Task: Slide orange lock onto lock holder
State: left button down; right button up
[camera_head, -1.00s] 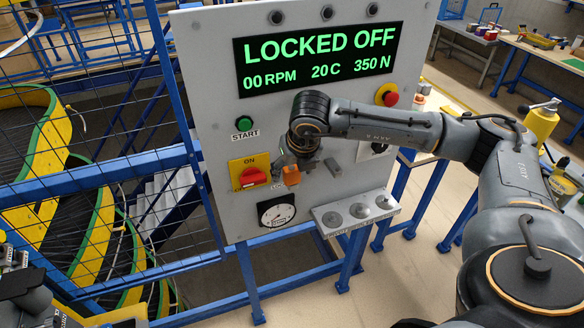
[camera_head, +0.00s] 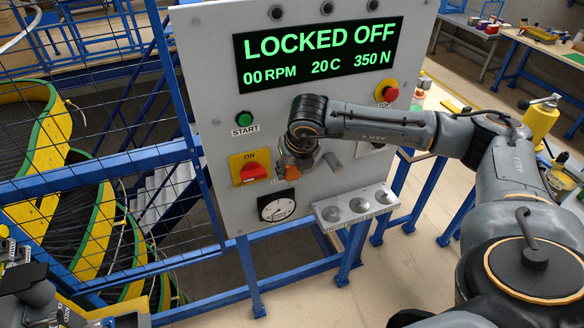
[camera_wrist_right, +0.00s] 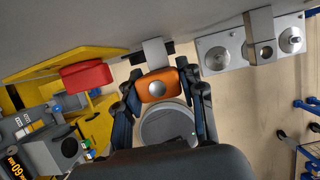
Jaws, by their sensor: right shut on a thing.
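The orange lock (camera_wrist_right: 158,88) is between the fingers of my right gripper (camera_wrist_right: 164,82), which is shut on it. In the head view the lock (camera_head: 291,173) is small and partly hidden by my right gripper (camera_head: 291,165), close to the grey panel, right of the red switch. In the wrist view a light grey flat piece (camera_wrist_right: 155,52) lies just past the lock, against the panel. I cannot tell whether it is the lock holder or part of the lock, nor whether they are engaged.
The red switch (camera_head: 254,173) sits on a yellow plate beside the lock. A gauge (camera_head: 277,206) is below. A small shelf with round discs (camera_head: 327,216) juts out at lower right. A grey bracket (camera_head: 333,162) sticks out right of my gripper. A blue fence stands left.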

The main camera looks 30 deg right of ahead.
jog(key=shift+r, duration=0.15)
jog(key=shift+c, duration=0.3)
jog(key=shift+r, duration=1.45)
jog(key=shift+r, duration=0.35)
jog(key=shift+r+p, duration=0.8)
jog(key=shift+r, duration=1.2)
jog(key=shift+f, duration=0.1)
